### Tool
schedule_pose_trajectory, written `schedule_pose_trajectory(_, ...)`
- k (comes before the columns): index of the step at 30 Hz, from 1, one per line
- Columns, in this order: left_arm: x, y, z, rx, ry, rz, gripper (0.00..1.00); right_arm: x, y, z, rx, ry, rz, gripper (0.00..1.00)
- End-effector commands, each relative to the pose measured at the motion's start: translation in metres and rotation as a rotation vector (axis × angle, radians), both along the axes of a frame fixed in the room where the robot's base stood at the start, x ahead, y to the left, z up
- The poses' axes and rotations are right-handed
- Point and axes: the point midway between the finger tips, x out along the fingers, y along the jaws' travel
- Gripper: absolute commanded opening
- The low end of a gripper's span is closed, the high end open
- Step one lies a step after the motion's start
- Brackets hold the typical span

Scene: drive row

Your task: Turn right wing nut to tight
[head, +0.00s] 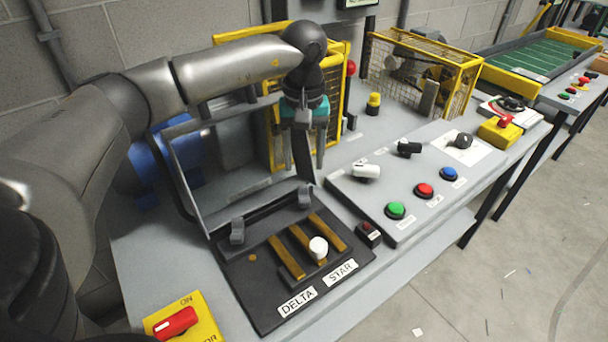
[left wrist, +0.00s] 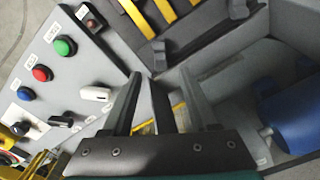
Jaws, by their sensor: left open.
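Two small grey upright tabs, which look like the wing nuts, stand at the back edge of a black switch panel (head: 270,290). The right wing nut (head: 305,196) also shows in the left wrist view (left wrist: 158,55), just beyond my fingertips. The left wing nut (head: 237,231) stands at the panel's other end. Their exact turn angle is hard to tell. My left gripper (head: 304,162) is open and empty, pointing down above and behind the right wing nut, apart from it. In the left wrist view its fingers (left wrist: 160,80) spread either side of a dark bar. My right gripper is not in view.
A tilted clear cover in a dark frame (head: 200,160) stands behind the panel. A yellow guard (head: 275,125) is close behind my gripper. A sloped console with a white-handled switch (head: 366,172) and green button (head: 395,210) lies right. A red rotary switch (head: 174,323) is front left.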

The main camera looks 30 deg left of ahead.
Motion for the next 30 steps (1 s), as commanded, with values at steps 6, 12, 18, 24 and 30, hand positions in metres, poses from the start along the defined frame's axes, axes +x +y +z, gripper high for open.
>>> schedule_pose_trajectory(6,0.000,0.000,0.045,0.000,-0.003,-0.001,0.60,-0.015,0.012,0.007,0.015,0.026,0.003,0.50)
schedule_pose_trajectory(12,0.000,0.000,0.062,0.000,-0.001,-0.001,0.60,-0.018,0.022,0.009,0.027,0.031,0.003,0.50)
schedule_pose_trajectory(18,0.000,0.000,0.063,0.000,0.000,-0.001,0.60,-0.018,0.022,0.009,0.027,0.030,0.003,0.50)
schedule_pose_trajectory(24,0.000,0.000,0.063,0.000,0.000,-0.001,0.60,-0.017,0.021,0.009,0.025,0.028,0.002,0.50)
schedule_pose_trajectory(30,0.000,0.000,0.063,0.000,0.000,-0.001,0.60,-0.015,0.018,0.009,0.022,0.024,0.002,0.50)
